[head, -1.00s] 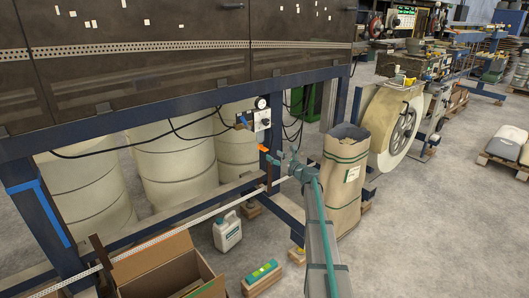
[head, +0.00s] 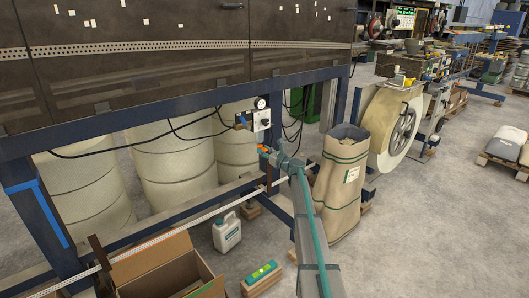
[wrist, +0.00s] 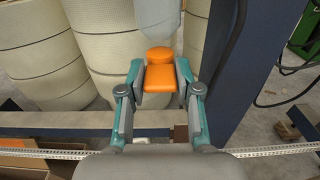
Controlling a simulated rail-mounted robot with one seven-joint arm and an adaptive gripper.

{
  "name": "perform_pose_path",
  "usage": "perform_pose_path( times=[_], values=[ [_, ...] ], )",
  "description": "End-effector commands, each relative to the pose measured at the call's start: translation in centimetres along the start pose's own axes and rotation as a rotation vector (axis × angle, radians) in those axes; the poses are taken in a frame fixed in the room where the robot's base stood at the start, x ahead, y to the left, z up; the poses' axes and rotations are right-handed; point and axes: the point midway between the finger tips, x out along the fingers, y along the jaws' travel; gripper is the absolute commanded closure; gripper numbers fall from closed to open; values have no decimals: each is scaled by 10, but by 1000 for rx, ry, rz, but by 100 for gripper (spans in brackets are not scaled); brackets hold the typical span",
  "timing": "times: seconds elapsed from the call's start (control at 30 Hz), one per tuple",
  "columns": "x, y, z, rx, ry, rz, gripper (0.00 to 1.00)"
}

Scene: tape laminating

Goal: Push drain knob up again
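The orange drain knob (wrist: 159,56) hangs under a pale grey bowl (wrist: 160,20) in the wrist view. A wider orange block (wrist: 165,80) shows just below it, between the fingers. In the head view the orange knob (head: 263,148) is small, below the gauge unit on the frame. My gripper (wrist: 161,82) has its fingertips apart, one on each side of the orange block; whether they press on it I cannot tell. In the head view my gripper (head: 272,155) reaches the knob from the lower right and partly hides its surroundings.
A blue frame post (wrist: 236,70) and black hoses stand close on the right in the wrist view. Pale drums (head: 178,155) are behind. A paper sack (head: 342,175) stands right of my arm; a jug (head: 227,234) and open carton (head: 165,265) are below.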

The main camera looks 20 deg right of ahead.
Motion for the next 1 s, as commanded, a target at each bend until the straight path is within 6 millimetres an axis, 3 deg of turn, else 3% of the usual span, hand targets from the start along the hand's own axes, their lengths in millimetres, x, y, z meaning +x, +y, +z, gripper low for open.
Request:
perform_pose_path(
  times=[0.03, 0.17, 0.43, 0.63, 0.9, 0.93, 1.0],
  values=[
    [0, 0, 0, 0, 0, 0, 80],
    [0, 0, 0, 0, 0, 0, 100],
    [0, 0, 2, 0, 0, 1, 100],
    [0, 0, 18, -1, 0, 1, 100],
    [0, 0, 18, 0, -2, 0, 100],
    [0, 0, 18, 0, -2, 0, 67],
    [1, 0, 18, 0, -2, 0, 55]
  ],
)
